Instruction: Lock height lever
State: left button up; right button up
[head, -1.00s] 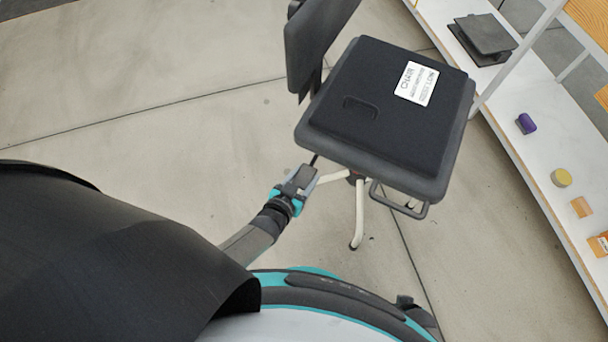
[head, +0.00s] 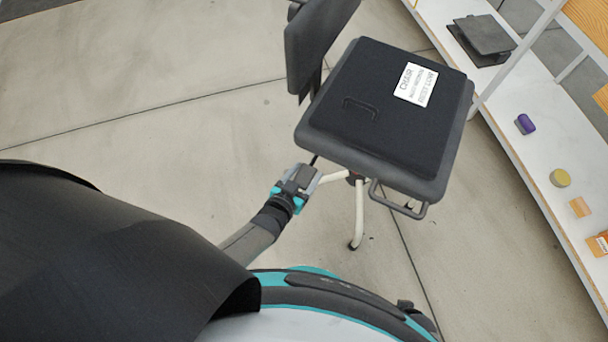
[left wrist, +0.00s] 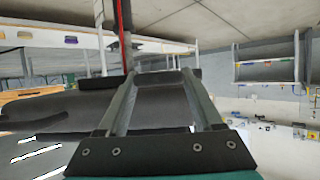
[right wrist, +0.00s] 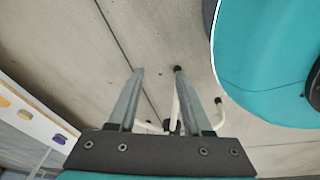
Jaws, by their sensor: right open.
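The office chair (head: 385,110) has a dark square seat with a white label, and its height lever (head: 314,160) shows as a thin dark rod at the seat's near left underside. My left gripper (head: 312,174) is at the lever's outer end, just below the seat edge. In the left wrist view its fingers (left wrist: 159,74) are apart, with a dark bar across their tips; I cannot tell whether they touch the lever. The chair column (left wrist: 125,45) with a red stripe stands beyond them. My right gripper (right wrist: 156,70) is open and empty in the right wrist view, hidden in the head view.
A grey loop handle (head: 400,205) hangs under the seat's front. White chair legs (head: 359,215) stand on the concrete floor. A white shelf (head: 540,150) with a purple item (head: 525,124) and yellow item (head: 561,177) runs along the right. The floor at left is clear.

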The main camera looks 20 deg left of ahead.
pick_arm(q)
jog(key=shift+o, duration=1.2)
jog(key=shift+s+f, duration=0.15)
jog(key=shift+a, duration=0.1)
jog(key=shift+s, duration=0.2)
pick_arm(e)
jog(key=shift+r, duration=0.1)
pick_arm(q)
jog(key=shift+p+v, duration=0.75)
jog(key=shift+v, duration=0.4)
jog(key=p+v, duration=0.2)
jog(key=v, duration=0.2)
jog(key=shift+s+a+r, duration=0.1)
jog(key=shift+s+r, duration=0.15)
jog(key=shift+s, duration=0.1)
pick_arm(e)
jog(key=s, duration=0.1)
jog(key=s+r, duration=0.1)
jog(key=s, duration=0.3)
jog(key=shift+d+r, duration=0.25)
pick_arm(q)
jog(key=shift+s, duration=0.1)
